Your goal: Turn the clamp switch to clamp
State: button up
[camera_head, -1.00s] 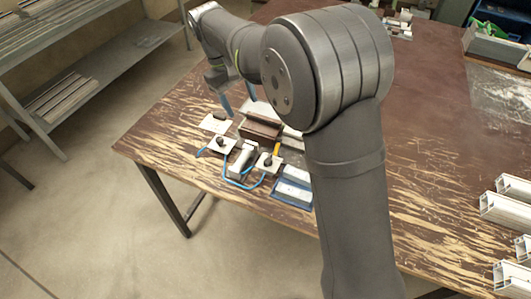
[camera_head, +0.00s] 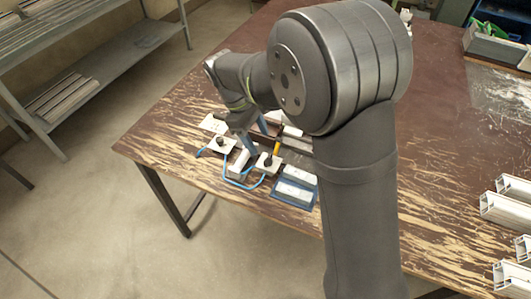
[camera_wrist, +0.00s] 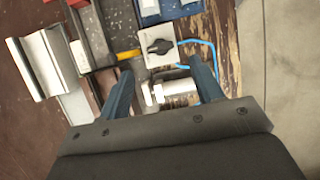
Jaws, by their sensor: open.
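A rotary switch with a black knob on a light plate (camera_head: 268,163) sits near the front of the bench fixture. It also shows in the wrist view (camera_wrist: 158,46), just beyond my fingertips, with the knob uncovered. A second black-knobbed switch (camera_head: 220,143) stands to its left in the head view. I cannot read any labels to tell which is the clamp switch. My gripper (camera_head: 255,138) is open above the fixture. In the wrist view my gripper (camera_wrist: 160,71) has its two blue fingers apart, with a metal cylinder (camera_wrist: 176,93) showing between them and nothing held.
A blue hose (camera_wrist: 200,41) runs beside the switch. A yellow piece (camera_wrist: 128,55) and a blue tray (camera_head: 293,192) are close by. A light metal profile (camera_wrist: 42,62) lies at left in the wrist view. White profiles (camera_head: 507,207) lie at the right table edge.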

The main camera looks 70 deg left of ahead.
aim_at(268, 158)
jog(key=x, duration=0.6)
jog(key=shift+w+d+f, duration=0.15)
jog(key=shift+f, duration=0.25)
jog(key=c, duration=1)
